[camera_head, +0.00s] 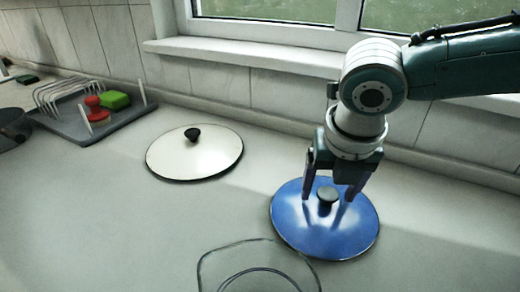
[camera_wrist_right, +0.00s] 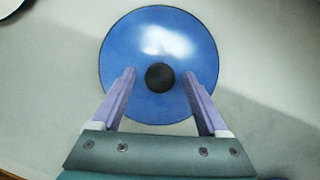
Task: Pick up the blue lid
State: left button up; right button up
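The blue lid (camera_head: 290,222) lies flat on the counter at the right of the head view, with a black knob (camera_head: 327,194) at its centre. My right gripper (camera_head: 330,199) is above the lid with its fingers apart, one on each side of the knob. In the right wrist view the blue lid (camera_wrist_right: 160,40) fills the middle. I cannot tell the exact height of the fingertips over the lid. My left gripper is not in view.
A white lid (camera_head: 195,155) with a black knob lies left of the blue lid. A clear glass dish (camera_head: 258,270) stands in front. A grey dish rack (camera_head: 85,112) holds red and green items at the far left. A window sill (camera_head: 240,52) and wall run behind.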

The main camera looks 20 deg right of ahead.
grip_shut()
dwell(0.4)
jog(key=shift+r, duration=0.1)
